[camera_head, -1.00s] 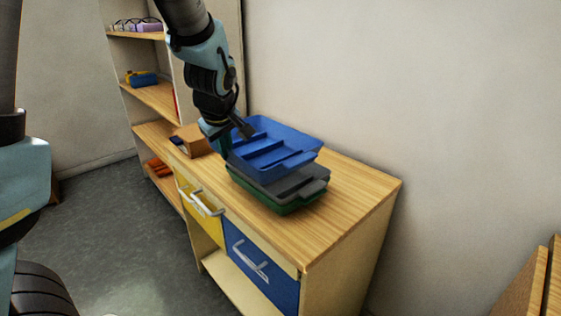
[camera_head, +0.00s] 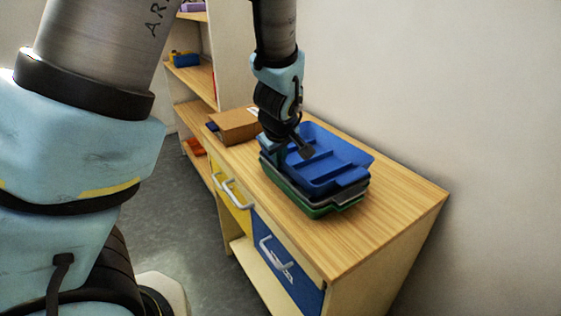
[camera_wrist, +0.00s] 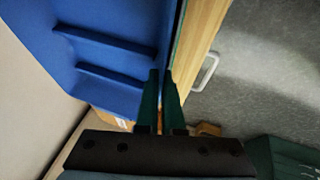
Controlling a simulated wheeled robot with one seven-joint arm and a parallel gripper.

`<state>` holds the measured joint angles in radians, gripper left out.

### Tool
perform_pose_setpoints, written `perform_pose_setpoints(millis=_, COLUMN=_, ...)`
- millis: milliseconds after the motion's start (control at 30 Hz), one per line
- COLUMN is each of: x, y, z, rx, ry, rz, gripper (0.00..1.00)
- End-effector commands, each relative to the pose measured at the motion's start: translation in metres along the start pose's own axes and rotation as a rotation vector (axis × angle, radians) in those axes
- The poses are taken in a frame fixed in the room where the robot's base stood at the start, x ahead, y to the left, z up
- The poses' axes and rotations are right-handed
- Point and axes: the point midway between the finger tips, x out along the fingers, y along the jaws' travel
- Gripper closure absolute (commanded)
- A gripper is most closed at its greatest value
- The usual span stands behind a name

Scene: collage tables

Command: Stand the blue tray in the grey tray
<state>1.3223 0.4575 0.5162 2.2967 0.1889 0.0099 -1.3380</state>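A green tray (camera_head: 318,211) is at the bottom. My gripper (camera_head: 278,160) points down at the blue tray's left edge.
A cardboard box (camera_head: 235,127) stands on the cabinet top (camera_head: 385,210) just left of the stack. The cabinet top is clear to the right. A wall runs behind, and a shelf unit (camera_head: 192,80) stands at the back left.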

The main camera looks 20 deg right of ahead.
Motion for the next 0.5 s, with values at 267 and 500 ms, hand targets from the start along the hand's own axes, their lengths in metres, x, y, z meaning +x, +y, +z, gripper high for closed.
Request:
perform_pose_setpoints(millis=267, x=0.012, y=-0.004, z=0.005, rx=0.000, ry=0.000, rz=0.002, gripper=1.00)
perform_pose_setpoints(millis=500, x=0.015, y=-0.005, z=0.006, rx=0.000, ry=-0.001, rz=0.001, gripper=1.00)
